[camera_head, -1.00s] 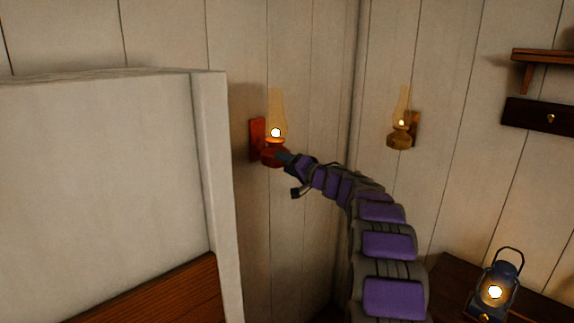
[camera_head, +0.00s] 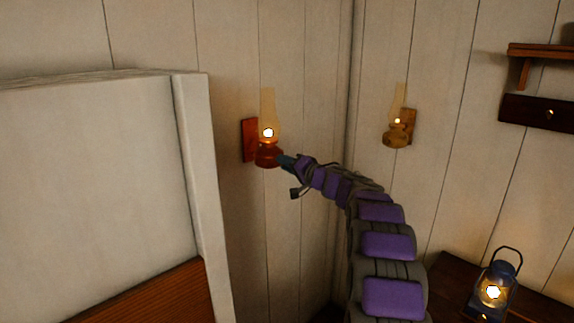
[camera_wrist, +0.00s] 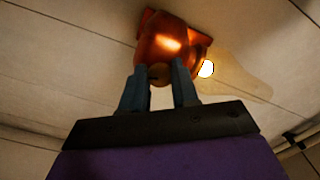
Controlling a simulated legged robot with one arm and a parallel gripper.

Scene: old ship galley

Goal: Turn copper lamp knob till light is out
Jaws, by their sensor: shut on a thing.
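The copper lamp (camera_head: 267,151) hangs on the left wall, with a red-brown base, a clear glass chimney and a lit, bright flame. It also shows in the wrist view (camera_wrist: 170,45), tilted, its flame glowing at the right. Its small round knob (camera_wrist: 159,74) sits between my fingertips, partly hidden by them. My gripper (camera_head: 286,162) reaches the lamp's lower right side, and in the wrist view my gripper (camera_wrist: 160,85) is shut on the knob with both dark fingers touching or close against the lamp body.
A brass lamp (camera_head: 396,134), lit, hangs on the right wall. A blue lantern (camera_head: 493,288), lit, stands on a dark wooden surface at lower right. A shelf (camera_head: 545,50) and a drawer (camera_head: 548,112) are at upper right. A pale panel (camera_head: 95,180) fills the left.

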